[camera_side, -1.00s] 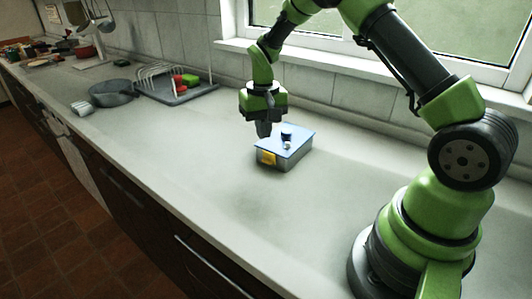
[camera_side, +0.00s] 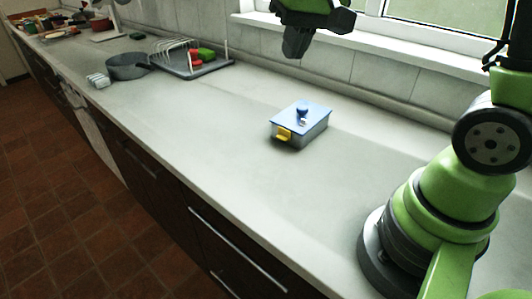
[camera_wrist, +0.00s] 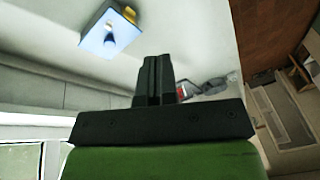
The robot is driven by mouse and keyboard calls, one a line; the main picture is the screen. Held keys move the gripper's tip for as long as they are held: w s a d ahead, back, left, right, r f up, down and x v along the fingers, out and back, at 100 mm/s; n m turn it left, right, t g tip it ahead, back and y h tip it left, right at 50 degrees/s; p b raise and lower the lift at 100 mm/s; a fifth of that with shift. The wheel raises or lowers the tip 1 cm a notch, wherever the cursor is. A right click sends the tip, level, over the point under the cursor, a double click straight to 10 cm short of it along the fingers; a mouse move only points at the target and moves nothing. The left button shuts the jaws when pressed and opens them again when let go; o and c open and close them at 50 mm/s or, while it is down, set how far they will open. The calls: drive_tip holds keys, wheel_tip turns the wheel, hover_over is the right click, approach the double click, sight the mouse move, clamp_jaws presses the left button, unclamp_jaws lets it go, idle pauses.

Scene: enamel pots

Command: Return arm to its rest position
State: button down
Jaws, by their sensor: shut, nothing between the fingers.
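My gripper (camera_side: 297,42) is at the top of the side view, raised well above the counter in front of the window. Its dark fingers point down, shut and empty. In the wrist view the fingers (camera_wrist: 153,80) lie together with nothing between them. The box also shows at the upper left of the wrist view (camera_wrist: 108,36). Most of my upper arm is out of frame.
The counter (camera_side: 220,130) is clear around the box. A grey pan (camera_side: 127,67) and a dish rack (camera_side: 190,64) with red and green items stand further back at left. The window sill (camera_side: 400,58) and tiled wall run behind.

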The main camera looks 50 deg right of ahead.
drive_tip(key=s+a+r+t, duration=0.2)
drive_tip(key=s, duration=0.5)
drive_tip(key=s+a+r+n+t+y, duration=0.1)
drive_tip(key=s+a+r, duration=0.1)
drive_tip(key=s, duration=0.5)
drive_tip(key=shift+s+a+t+y, duration=0.3)
drive_tip(key=shift+a+t, duration=0.1)
drive_tip(key=shift+a, duration=0.15)
